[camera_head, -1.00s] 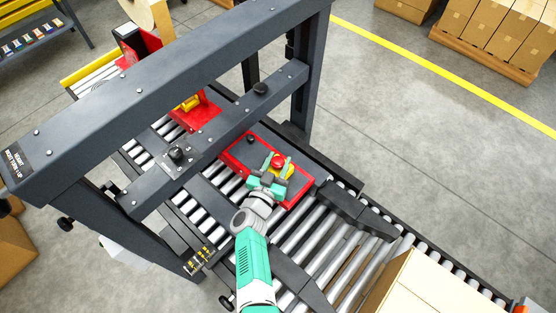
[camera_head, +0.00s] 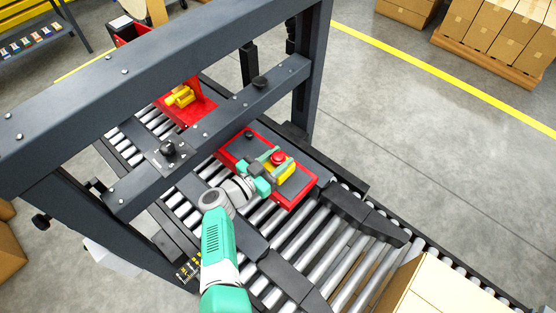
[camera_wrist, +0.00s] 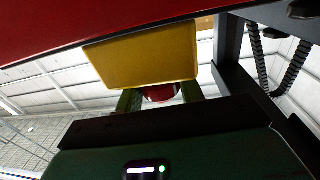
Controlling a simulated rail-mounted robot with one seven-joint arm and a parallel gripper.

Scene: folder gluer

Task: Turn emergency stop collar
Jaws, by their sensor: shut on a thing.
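The emergency stop is a red round button (camera_head: 279,157) on a yellow box (camera_head: 284,177), on a red panel (camera_head: 293,199) over the rollers. My gripper (camera_head: 277,163) comes from the left, and its green fingers are shut on the emergency stop, one on each side of the red head. In the wrist view the yellow box (camera_wrist: 145,55) is above the fingers, with the red button (camera_wrist: 160,93) between them (camera_wrist: 161,97). The collar cannot be made out apart from the red head, and the finger contact is partly hidden.
A dark gantry beam (camera_head: 215,130) with a black knob crosses just behind the panel. A taller dark beam (camera_head: 130,80) stands left. Dark guides (camera_head: 355,212) lie over the rollers at right, near a carton (camera_head: 440,290).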

